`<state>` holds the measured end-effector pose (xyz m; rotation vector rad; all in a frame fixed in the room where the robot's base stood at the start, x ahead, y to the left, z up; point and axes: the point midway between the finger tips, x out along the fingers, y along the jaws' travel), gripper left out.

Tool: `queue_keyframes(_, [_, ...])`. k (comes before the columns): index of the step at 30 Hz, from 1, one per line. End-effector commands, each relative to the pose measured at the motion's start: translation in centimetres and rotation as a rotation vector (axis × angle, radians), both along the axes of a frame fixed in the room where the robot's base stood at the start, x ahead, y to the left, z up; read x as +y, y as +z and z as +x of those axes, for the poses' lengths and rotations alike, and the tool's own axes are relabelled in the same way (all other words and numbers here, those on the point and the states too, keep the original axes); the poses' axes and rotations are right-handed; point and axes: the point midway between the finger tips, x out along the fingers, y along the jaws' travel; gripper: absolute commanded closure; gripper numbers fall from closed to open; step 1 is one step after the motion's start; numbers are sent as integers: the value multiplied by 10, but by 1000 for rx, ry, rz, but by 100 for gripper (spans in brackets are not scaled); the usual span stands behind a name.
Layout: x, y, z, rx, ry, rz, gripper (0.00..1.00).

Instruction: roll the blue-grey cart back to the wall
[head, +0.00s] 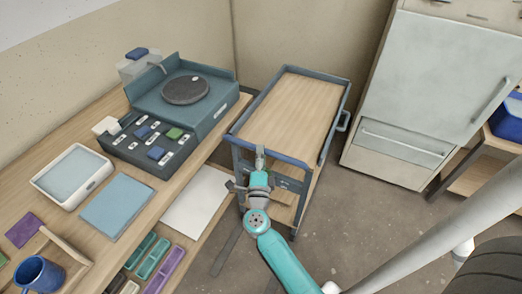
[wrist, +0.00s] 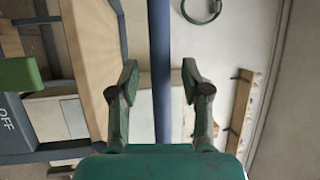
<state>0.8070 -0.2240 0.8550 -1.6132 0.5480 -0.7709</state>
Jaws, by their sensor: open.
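The blue-grey cart (head: 290,108) stands between the workbench and the pale cabinet, with a bare wooden top inside a blue-grey rim. Its far end is close to the back wall; any gap there is hidden. A blue bar (head: 287,160) runs along its near end. My gripper (head: 260,158) is at the middle of that bar. In the wrist view, my gripper (wrist: 158,82) is open, with one finger on each side of the blue bar (wrist: 160,40). I see space between the bar and both fingers.
The workbench (head: 52,128) on the left carries a turntable unit (head: 215,112), a white tray (head: 38,182) and a blue mug (head: 40,273). It runs close to the cart's left side. The pale cabinet (head: 430,80) stands at right. Concrete floor (head: 365,215) is open in front of it.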

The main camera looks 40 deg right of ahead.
Motion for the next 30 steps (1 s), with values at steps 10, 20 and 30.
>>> queue_keyframes(10, [-14,4,13,-1,0,1,52])
queue_keyframes(20, [-14,3,13,0,0,0,88])
queue_keyframes(30, [-15,3,13,0,0,0,100])
